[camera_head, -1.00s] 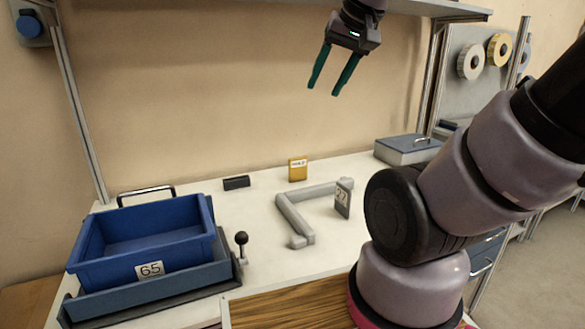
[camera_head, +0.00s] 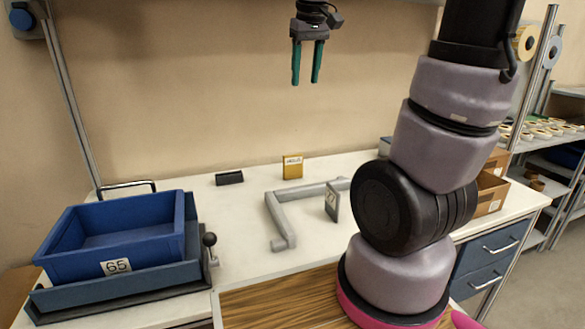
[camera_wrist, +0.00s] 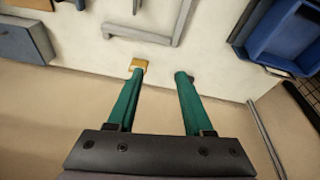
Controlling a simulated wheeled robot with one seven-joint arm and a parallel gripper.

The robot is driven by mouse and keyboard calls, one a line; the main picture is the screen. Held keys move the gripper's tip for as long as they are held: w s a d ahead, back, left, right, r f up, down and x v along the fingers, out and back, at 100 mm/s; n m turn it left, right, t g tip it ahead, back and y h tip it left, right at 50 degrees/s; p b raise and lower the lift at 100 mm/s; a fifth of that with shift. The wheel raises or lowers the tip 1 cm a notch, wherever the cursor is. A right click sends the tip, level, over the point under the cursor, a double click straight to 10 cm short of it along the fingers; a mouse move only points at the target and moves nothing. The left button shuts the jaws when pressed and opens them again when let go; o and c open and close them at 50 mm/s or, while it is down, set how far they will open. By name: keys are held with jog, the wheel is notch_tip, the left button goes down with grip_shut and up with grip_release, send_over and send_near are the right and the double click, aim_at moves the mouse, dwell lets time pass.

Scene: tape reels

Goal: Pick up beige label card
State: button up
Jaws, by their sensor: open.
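A small mustard-yellow card or block (camera_head: 292,167) with a pale label strip stands upright at the back of the white worktop; it is the nearest match to a beige label card. My gripper (camera_head: 303,80) hangs high above the back of the worktop, fingers down, open and empty. In the wrist view the yellow card (camera_wrist: 139,66) shows just beyond the left green fingertip, apart in height as the head view shows.
A blue bin (camera_head: 118,244) labelled 65 sits in a tray at the left, with a black-knobbed lever beside it. A grey angled bar (camera_head: 280,222) lies mid-worktop. A small black block (camera_head: 229,177) lies left of the yellow card. Cardboard boxes (camera_head: 491,190) stand at the right.

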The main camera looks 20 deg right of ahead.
jog(key=w+d+f+n+g+h, duration=0.3)
jog(key=w+f+n+h, duration=0.7)
jog(key=w+f, duration=1.35)
jog(key=n+h, duration=0.3)
jog(key=n, duration=0.3)
send_over(300, 178)
jog(key=shift+g, duration=0.3)
jog(key=f, duration=1.4)
jog(key=shift+w+f, duration=0.1)
jog(key=shift+w, duration=0.2)
grip_shut()
